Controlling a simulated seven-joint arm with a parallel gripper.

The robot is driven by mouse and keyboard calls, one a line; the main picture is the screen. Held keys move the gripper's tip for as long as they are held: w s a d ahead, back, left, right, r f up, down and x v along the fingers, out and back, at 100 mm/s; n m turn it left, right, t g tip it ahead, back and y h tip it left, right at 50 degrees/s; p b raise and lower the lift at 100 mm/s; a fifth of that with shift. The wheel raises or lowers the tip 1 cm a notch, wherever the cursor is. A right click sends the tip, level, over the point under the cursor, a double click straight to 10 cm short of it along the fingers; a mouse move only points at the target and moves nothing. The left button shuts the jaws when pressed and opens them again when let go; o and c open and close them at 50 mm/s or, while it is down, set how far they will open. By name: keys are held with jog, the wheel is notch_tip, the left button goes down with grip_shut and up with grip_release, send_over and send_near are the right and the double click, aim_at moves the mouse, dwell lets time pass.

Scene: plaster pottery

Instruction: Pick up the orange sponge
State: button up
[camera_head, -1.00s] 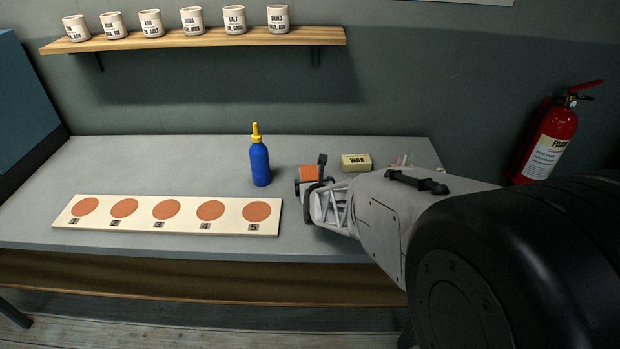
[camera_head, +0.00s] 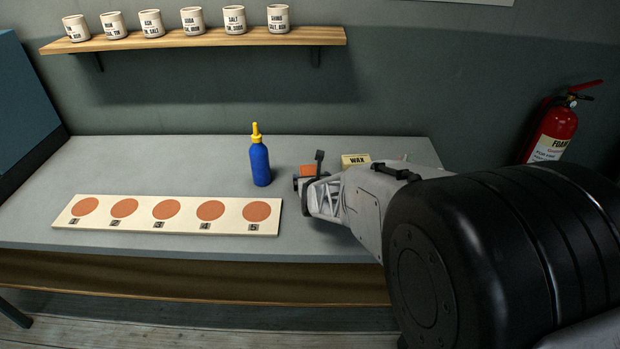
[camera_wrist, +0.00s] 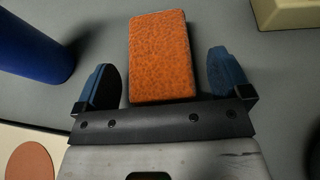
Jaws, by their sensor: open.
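The orange sponge (camera_wrist: 160,58) is a rough rectangular block on the grey table. In the wrist view it lies between the two blue fingertips of my gripper (camera_wrist: 166,78), with a gap on both sides, wider on the right. My gripper is open and holds nothing. In the head view the sponge (camera_head: 308,171) shows just behind my gripper (camera_head: 307,184), which partly hides it.
A blue bottle with a yellow cap (camera_head: 260,160) stands left of the sponge. A block marked WAX (camera_head: 355,160) lies to its right, partly hidden by my arm. A board with orange discs (camera_head: 180,230) lies at the front left. The table's back left is clear.

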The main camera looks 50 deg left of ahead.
aim_at(311, 170)
jog(key=shift+w+a+f, duration=0.15)
jog(key=shift+w+a, duration=0.15)
jog(key=shift+a, duration=0.1)
dwell(0.3)
jog(key=c, duration=1)
jog(key=shift+r, duration=1.55)
jog(key=shift+s+d+r, duration=0.15)
jog(key=shift+d+r, duration=0.05)
jog(key=shift+r, duration=0.05)
jog(key=s+d, duration=0.3)
jog(key=d, duration=0.1)
jog(key=s+d+r, duration=0.1)
jog(key=s+d, duration=0.1)
jog(key=d, duration=0.2)
jog(key=s+d, duration=0.3)
jog(key=d, duration=0.2)
jog(key=shift+s+r, duration=0.15)
jog(key=shift+s, duration=0.2)
